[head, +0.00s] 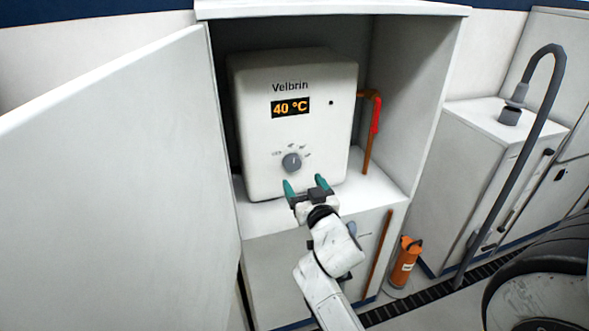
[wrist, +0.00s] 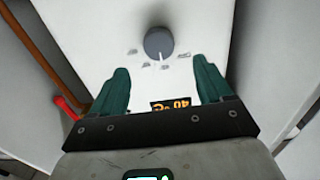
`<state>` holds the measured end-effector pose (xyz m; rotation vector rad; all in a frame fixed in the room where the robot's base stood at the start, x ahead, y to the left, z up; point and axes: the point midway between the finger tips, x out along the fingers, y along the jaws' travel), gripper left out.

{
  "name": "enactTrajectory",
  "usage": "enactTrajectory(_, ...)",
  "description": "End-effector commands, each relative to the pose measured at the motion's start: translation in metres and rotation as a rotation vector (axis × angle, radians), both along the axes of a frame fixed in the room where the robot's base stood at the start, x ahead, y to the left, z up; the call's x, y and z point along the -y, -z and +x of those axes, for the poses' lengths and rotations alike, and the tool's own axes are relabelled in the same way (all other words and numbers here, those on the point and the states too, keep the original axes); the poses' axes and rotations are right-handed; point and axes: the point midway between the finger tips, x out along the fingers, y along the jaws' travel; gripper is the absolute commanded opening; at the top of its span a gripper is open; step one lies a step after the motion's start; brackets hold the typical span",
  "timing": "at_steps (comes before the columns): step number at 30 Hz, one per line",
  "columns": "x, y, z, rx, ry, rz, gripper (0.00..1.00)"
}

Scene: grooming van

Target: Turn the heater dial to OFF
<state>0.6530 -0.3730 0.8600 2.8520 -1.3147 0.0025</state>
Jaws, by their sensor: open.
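The white Velbrin heater (head: 265,130) stands in an open cabinet, its lit display (head: 290,108) reading 40 °C. Its round grey dial (head: 291,162) sits below the display, with small labels around it too tiny to read. The dial (wrist: 159,43) shows unobstructed in the wrist view, where the heater's face is upside down. Its pale pointer mark faces the display side. My gripper (head: 303,182) is open and empty, its green fingers just below the dial in the head view. In the wrist view the fingers (wrist: 160,72) lie apart, with the dial beyond their tips.
The cabinet door (head: 120,180) stands open at left. A copper pipe with a red lever (head: 376,115) is right of the heater. An orange cylinder (head: 406,262) stands on the floor at lower right. A white cabinet with a grey curved pipe (head: 545,120) is farther right.

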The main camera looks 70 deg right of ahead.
Motion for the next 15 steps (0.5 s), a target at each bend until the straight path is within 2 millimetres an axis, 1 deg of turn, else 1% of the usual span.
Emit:
enactTrajectory(1, 0.008, -0.002, 0.007, 0.001, 0.000, -0.002, 0.79)
enactTrajectory(6, 0.032, -0.002, 0.027, 0.001, 0.001, -0.001, 0.79)
enactTrajectory(10, 0.046, 0.000, 0.039, -0.001, 0.001, 0.001, 0.79)
enactTrajectory(15, 0.057, 0.000, 0.049, -0.001, 0.000, 0.001, 0.79)
